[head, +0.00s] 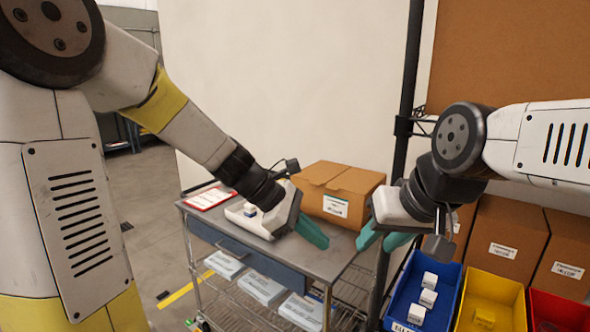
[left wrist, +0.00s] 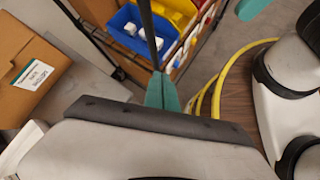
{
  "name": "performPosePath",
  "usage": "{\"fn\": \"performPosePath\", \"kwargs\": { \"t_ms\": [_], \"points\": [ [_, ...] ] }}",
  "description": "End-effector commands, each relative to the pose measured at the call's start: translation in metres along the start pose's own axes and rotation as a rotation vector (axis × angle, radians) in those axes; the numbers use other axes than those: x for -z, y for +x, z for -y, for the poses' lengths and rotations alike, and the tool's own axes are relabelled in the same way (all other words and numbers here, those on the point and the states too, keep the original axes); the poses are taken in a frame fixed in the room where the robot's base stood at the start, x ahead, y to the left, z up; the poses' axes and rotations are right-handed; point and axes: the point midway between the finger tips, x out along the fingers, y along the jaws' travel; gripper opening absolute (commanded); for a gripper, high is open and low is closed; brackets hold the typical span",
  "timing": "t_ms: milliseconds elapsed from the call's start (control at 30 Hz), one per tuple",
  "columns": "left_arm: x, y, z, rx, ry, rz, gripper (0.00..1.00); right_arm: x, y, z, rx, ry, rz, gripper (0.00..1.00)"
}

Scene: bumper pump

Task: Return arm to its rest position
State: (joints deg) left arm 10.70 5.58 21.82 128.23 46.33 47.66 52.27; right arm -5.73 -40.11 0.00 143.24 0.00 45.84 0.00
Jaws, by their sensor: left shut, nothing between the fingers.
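My left gripper (head: 312,233) is above the front right part of the metal cart (head: 330,268), in front of a cardboard box. Its teal fingers are together with nothing between them, and they also show shut in the left wrist view (left wrist: 162,92). My right gripper (head: 383,240) hangs left of the blue bin, near the dark upright post. Its teal fingers point down and left; I see no object in them. The left wrist view shows only a teal tip of it at the top.
A cardboard box (head: 340,192), a white tray (head: 245,213) with a small item and a red-edged clipboard (head: 209,198) are on the cart. A blue bin (head: 447,275) holds several white boxes, beside a yellow bin (head: 490,300) and a red bin (head: 555,312). A dark post (head: 408,80) stands between cart and bins.

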Motion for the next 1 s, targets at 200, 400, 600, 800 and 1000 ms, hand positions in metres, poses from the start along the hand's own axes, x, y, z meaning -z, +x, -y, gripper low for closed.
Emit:
{"fn": "performPosePath", "kwargs": {
  "t_ms": [200, 400, 600, 800, 1000],
  "points": [
    [0.019, -0.073, 0.05, 0.011, 0.637, -0.325, 0.0, 0.0, 0.0, 0.0, 0.0, 0.0, 0.0, 0.36],
    [0.038, -0.138, 0.09, 0.088, 1.129, -0.588, 0.0, 0.0, 0.0, 0.0, 0.0, 0.0, 0.0, 0.36],
    [0.051, -0.176, 0.116, 0.17, 1.415, -0.748, 0.0, 0.0, 0.0, 0.0, 0.0, 0.0, 0.0, 0.36],
    [0.055, -0.184, 0.122, 0.198, 1.483, -0.786, 0.0, 0.0, 0.0, 0.0, 0.0, 0.0, 0.0, 0.36],
    [0.055, -0.184, 0.122, 0.198, 1.483, -0.786, 0.0, 0.0, 0.0, 0.0, 0.0, 0.0, 0.0, 0.36]
  ]
}}
